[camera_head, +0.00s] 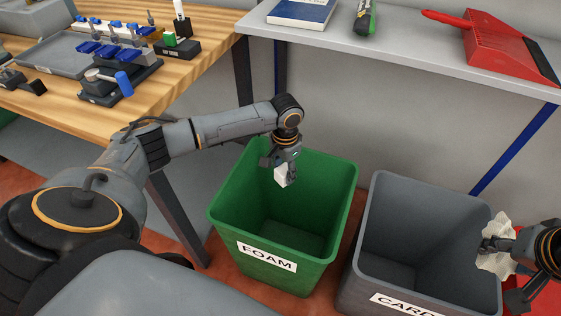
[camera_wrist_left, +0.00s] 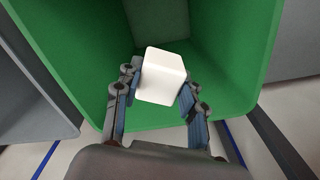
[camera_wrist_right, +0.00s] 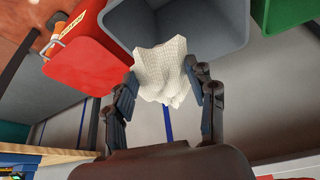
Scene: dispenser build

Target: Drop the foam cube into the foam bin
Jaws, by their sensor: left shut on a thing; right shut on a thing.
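The white foam cube (camera_head: 281,174) is between the fingers of my left gripper (camera_head: 286,166), over the opening of the green foam bin (camera_head: 334,213). In the left wrist view the cube (camera_wrist_left: 162,76) sits between the fingertips with the green bin walls (camera_wrist_left: 240,60) around it. The bin carries a FOAM label and its visible floor looks empty. My right gripper (camera_head: 497,245) is shut on a crumpled whitish piece (camera_wrist_right: 162,72), at the right rim of the grey bin.
The grey bin (camera_head: 378,240), with a partly hidden label, stands right of the foam bin. A red bin (camera_wrist_right: 85,50) shows in the right wrist view. A wooden workbench (camera_head: 190,60) is at left; a grey shelf (camera_head: 400,45) holds a book, a green-black tool and a red dustpan.

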